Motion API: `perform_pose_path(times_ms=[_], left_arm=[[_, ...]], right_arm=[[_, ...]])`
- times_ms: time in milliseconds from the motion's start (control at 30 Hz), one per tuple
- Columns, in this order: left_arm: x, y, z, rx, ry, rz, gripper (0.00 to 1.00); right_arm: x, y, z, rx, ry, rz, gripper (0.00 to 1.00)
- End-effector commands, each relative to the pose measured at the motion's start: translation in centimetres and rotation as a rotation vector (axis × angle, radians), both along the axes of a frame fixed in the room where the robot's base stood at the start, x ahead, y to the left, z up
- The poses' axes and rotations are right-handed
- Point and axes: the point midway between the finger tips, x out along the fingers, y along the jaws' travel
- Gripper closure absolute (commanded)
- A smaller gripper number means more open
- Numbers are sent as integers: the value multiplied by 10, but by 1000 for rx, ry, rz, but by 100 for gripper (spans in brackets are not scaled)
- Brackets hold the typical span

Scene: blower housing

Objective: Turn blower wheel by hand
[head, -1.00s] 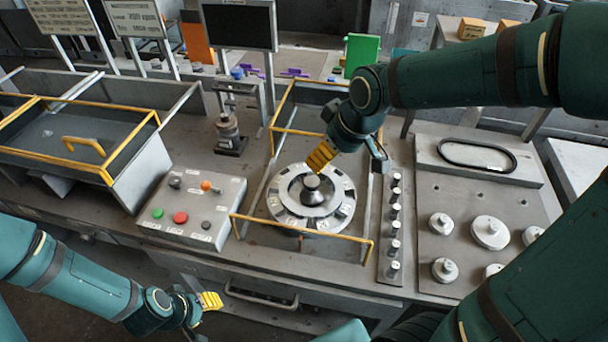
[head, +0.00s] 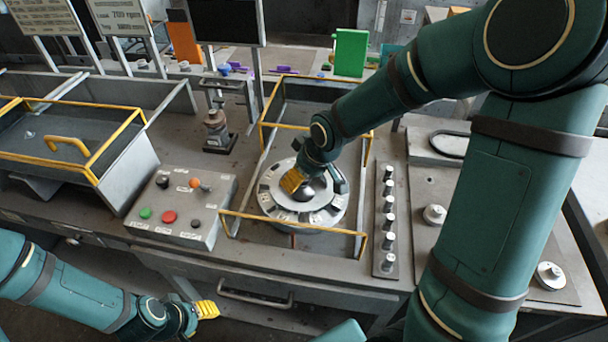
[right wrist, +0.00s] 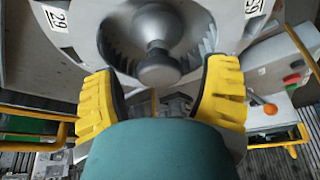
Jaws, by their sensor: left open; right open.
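The blower wheel (head: 327,214) is a round grey disc with numbered labels around its rim, set inside the yellow-railed housing; its hub knob (right wrist: 158,66) shows in the right wrist view. My right gripper (head: 308,187) is over the wheel's middle and partly hides the hub. In the right wrist view its yellow fingers (right wrist: 161,95) are open, one on each side below the knob in the picture. I cannot tell whether they touch the wheel. My left gripper (head: 196,312) is open and empty in front of the bench, low at the left.
A control box (head: 183,207) with green and red buttons stands left of the housing. A yellow rail (head: 290,224) crosses in front of the wheel. A strip of knobs (head: 383,245) lies to the right. A tray with yellow edges (head: 75,180) is at the far left.

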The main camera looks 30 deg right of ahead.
Motion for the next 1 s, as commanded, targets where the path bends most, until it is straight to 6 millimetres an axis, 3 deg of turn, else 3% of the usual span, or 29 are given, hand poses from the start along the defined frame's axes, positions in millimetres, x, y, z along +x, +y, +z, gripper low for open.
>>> perform_pose_path(times_ms=[267,467,1000], left_arm=[[0,0,0,0,0,0,57],[0,0,0,0,0,0,57],[1,0,4,0,-2,2,57]], right_arm=[[0,0,-1,0,0,0,29],[0,0,-1,0,0,0,99],[7,-1,-1,0,4,27,100]])
